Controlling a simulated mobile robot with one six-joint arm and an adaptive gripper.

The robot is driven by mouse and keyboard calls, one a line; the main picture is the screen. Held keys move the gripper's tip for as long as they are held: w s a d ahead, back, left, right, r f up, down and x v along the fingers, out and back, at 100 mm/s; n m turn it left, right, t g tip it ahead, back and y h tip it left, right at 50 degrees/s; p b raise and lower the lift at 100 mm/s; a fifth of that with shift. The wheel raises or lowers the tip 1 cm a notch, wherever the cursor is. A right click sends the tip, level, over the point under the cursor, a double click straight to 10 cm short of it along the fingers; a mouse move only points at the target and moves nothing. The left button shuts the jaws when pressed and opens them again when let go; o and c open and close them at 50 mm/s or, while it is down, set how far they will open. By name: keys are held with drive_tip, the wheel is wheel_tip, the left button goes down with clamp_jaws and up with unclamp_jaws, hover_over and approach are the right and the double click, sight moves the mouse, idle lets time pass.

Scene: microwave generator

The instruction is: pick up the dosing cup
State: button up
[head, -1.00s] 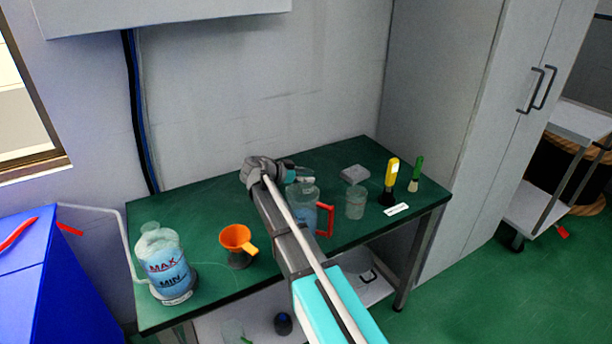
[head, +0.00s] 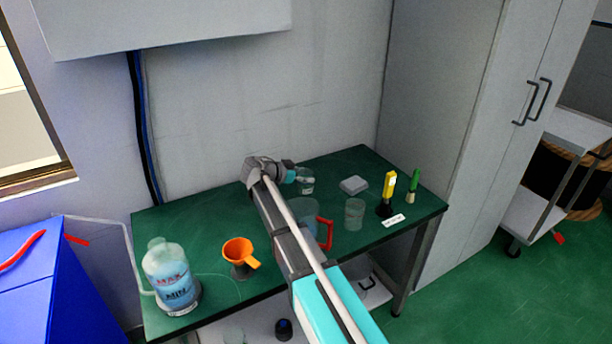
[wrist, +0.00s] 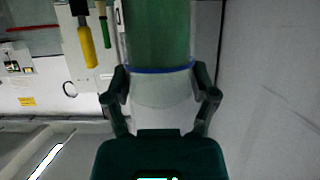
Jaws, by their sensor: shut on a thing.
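The dosing cup, a small clear cup (head: 306,182), is at the end of my arm near the back of the green table. In the wrist view the clear cup (wrist: 162,92) has a blue rim and sits between my gripper's two dark fingers. My gripper (head: 294,177) is shut on its sides; the fingers also show in the wrist view (wrist: 161,98). I cannot tell clearly how far its base is above the table.
On the green table (head: 210,215), a red-handled jug (head: 306,211) is partly behind my arm. An orange funnel (head: 238,251) and marked bottle (head: 170,277) stand left.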

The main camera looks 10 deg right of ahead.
drive_tip(key=shift+r+p, duration=1.9)
drive_tip(key=shift+r, duration=0.25)
drive_tip(key=shift+r+p, duration=0.3)
drive_tip(key=shift+p, duration=0.05)
wheel_tip(320, 180, up, 28)
drive_tip(key=p, duration=2.8)
drive_tip(key=shift+d, duration=0.15)
